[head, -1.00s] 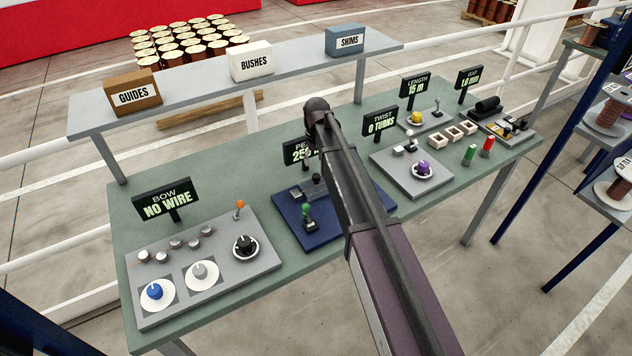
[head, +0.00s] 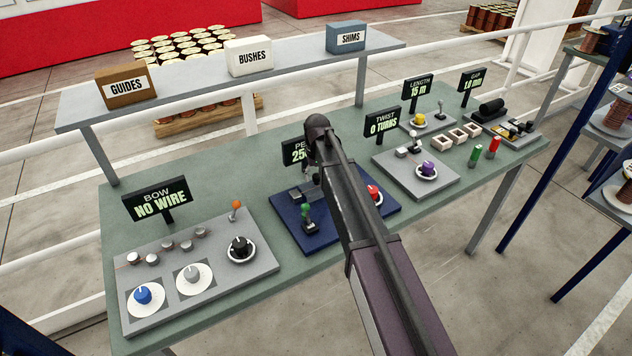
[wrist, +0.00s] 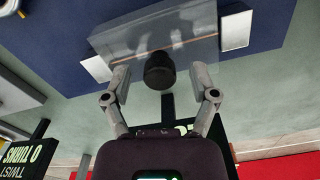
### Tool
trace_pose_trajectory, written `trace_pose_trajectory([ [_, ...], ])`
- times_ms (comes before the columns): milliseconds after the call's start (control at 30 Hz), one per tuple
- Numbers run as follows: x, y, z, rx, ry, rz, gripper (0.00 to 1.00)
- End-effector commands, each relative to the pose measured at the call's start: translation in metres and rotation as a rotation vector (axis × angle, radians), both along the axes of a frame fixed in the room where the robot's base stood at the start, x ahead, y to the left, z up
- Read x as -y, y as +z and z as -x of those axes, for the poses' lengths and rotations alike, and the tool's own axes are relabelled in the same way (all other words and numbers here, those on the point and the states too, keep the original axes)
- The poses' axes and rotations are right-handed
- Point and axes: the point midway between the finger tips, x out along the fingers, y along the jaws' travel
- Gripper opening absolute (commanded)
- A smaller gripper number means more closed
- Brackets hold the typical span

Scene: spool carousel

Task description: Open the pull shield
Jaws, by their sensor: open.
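The shield looks like a clear, see-through plate (wrist: 190,40) over the blue panel in the wrist view, with a dark round knob (wrist: 160,70) at its near edge. My gripper (wrist: 160,80) is open, with one finger on each side of the knob. Gaps show between fingers and knob, and nothing is gripped. In the head view the blue panel (head: 286,221) sits mid-table with a green-topped lever (head: 307,212) and a red button (head: 374,194). My arm crosses in front of it and hides the shield and my fingers.
The grey BOW panel (head: 258,269) is to the left, and the grey TWIST panel (head: 436,185) to the right. The PE… display (head: 293,151) is partly hidden by my arm. A TWIST sign (wrist: 20,160) shows in the wrist view. A raised shelf (head: 190,88) carries boxes behind.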

Motion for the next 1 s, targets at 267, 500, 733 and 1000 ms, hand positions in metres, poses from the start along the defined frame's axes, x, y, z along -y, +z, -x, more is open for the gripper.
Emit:
trace_pose_trajectory([
  [267,0.0002,-0.0072,-0.0001,0.000,0.000,0.000,0.76],
  [500,0.0003,-0.0068,-0.0001,0.000,0.000,0.000,0.76],
  [733,0.0003,-0.0069,-0.0001,0.000,0.000,0.000,0.19],
  [1000,0.0014,-0.0069,0.0023,0.000,0.000,0.000,0.00],
])
